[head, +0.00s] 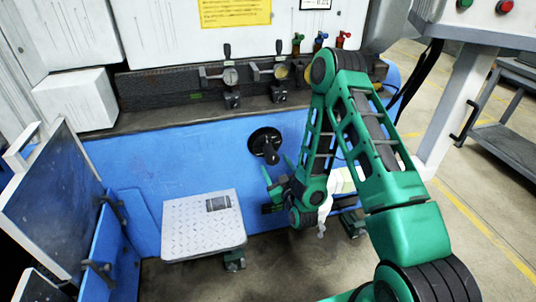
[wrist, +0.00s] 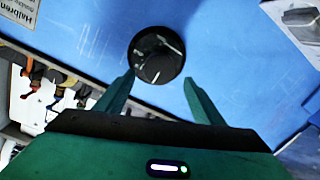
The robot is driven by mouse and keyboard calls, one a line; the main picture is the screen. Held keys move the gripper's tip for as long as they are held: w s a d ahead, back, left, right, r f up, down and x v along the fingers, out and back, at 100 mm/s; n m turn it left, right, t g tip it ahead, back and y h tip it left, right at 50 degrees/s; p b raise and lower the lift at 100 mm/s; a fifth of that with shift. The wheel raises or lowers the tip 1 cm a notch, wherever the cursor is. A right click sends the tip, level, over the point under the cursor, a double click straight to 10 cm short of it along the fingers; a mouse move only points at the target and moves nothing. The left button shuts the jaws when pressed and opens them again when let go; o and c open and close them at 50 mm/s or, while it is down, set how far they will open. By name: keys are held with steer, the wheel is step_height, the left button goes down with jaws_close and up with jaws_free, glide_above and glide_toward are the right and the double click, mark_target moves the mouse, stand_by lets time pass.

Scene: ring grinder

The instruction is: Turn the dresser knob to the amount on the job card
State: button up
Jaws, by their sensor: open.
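The black dresser knob (head: 266,146) sticks out from the blue machine front (head: 190,165), on a round black base. In the wrist view the knob (wrist: 157,55) shows as a dark disc with light streaks. My gripper (head: 277,168) is open, close in front of and just below the knob. In the wrist view my gripper's fingertips (wrist: 158,80) lie apart at either side of the knob's lower part, with nothing held. I cannot tell whether they touch it. A yellow sheet (head: 235,12) is partly in view at the top; its text is unreadable, and I cannot tell whether it is the job card.
A ledge above the knob bears several small clamps (head: 230,76) and levers. A grey tread-plate step (head: 203,225) stands below left. A blue hinged door (head: 105,235) stands at left. A grey cart (head: 508,120) is at far right, with open floor before it.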

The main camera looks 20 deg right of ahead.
mark_target(269, 152)
steer(key=shift+s+d+f+t+h, duration=0.15)
steer(key=shift+s+f+t+h, duration=0.15)
steer(key=shift+s+f+t, duration=0.25)
steer(key=w, duration=1)
steer(key=shift+w+r, duration=0.15)
steer(key=shift+w, duration=0.1)
steer(key=shift+c, duration=0.2)
steer(key=c, duration=1)
